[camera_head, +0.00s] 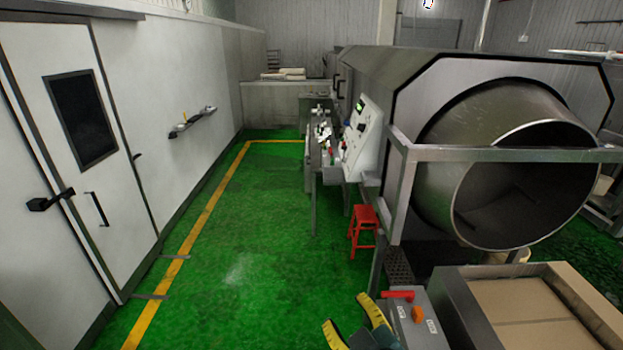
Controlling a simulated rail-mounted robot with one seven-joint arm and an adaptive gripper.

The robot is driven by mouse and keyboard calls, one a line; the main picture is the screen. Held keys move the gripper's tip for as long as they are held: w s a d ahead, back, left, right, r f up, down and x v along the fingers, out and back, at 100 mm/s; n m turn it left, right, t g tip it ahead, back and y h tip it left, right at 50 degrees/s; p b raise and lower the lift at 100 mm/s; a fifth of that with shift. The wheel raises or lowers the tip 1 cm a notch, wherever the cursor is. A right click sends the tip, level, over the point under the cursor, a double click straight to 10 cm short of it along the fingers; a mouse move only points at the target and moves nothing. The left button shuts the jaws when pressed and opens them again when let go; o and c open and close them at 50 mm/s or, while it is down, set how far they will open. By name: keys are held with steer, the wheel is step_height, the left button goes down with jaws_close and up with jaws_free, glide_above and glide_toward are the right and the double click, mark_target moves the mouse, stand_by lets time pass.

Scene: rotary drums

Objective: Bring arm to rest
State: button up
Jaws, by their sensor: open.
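My gripper (346,312) shows at the bottom edge of the view, right of the middle. Its two yellow fingers stand apart with a gap between them, and nothing shows in the gap. It is in front of the green floor (240,230), just left of a grey control box (425,318) with a red handle and an orange button. I cannot tell whether it touches the box. The rest of my arm is out of view or cut off by the frame edge.
A large steel rotary drum (440,190) in a frame fills the right side. A steel-rimmed bin (455,305) with brown contents stands at the lower right. A red stool (363,228) stands by the machine. A white door (65,150) is on the left. The floor between is clear.

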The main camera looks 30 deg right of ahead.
steer(key=w+a+r+n+t+y, duration=0.1)
steer(key=w+a+r+t+y, duration=0.15)
steer(key=a+r, duration=0.8)
steer(key=s+a+r+m+t, duration=0.45)
steer(key=s+r+t, duration=0.3)
steer(key=r, duration=0.55)
step_height(320, 180, down, 50)
steer(key=g+b, duration=0.1)
steer(key=b, duration=4.8)
steer(key=shift+a+r+b, duration=0.15)
steer(key=shift+a+b, duration=0.15)
steer(key=shift+a, duration=0.15)
steer(key=shift+s+d, duration=0.1)
steer(key=shift+s, duration=0.05)
